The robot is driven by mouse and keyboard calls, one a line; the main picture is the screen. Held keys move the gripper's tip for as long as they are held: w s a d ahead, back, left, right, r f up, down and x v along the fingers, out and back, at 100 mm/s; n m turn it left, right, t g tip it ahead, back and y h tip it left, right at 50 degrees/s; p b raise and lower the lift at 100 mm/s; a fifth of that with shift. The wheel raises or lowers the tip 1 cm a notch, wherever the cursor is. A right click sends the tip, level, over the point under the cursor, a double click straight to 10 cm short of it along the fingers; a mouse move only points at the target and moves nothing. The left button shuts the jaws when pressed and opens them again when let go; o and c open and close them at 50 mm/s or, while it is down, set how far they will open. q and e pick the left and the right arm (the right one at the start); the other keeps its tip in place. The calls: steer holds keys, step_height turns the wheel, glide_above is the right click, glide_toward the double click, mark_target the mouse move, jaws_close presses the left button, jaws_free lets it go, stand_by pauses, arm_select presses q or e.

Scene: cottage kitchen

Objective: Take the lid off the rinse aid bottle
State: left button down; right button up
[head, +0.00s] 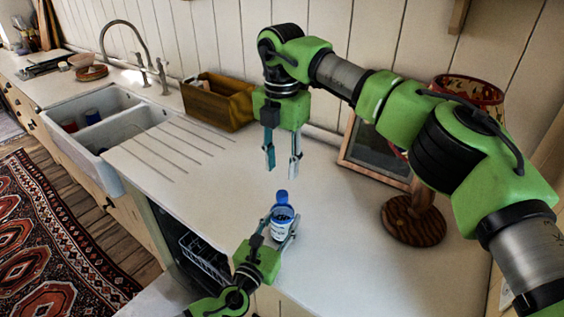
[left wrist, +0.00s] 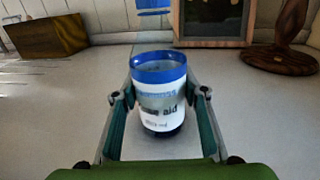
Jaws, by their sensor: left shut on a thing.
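The rinse aid bottle (head: 282,226) stands on the counter, white-labelled with a blue upper rim. The left wrist view shows it upright (left wrist: 160,108), its label partly readable. My left gripper (head: 282,232) is shut on the bottle's body, one finger on each side. A blue piece that looks like the lid (head: 282,197) shows just above the rim in the head view. In the left wrist view a blue piece (left wrist: 155,6) is cut by the top edge, with a visible gap above the rim; I cannot tell what joins them. My right gripper (head: 282,167) is open and empty above the lid, fingers pointing down.
A wooden box (head: 218,102) stands at the back by the wall. A framed picture (head: 372,152) and a lamp with a round wooden base (head: 413,222) stand to the right. The sink (head: 92,125) is at the left. The counter around the bottle is clear.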

mark_target(282, 194)
steer(key=m, duration=1.4)
steer(key=shift+f, duration=4)
jaws_close()
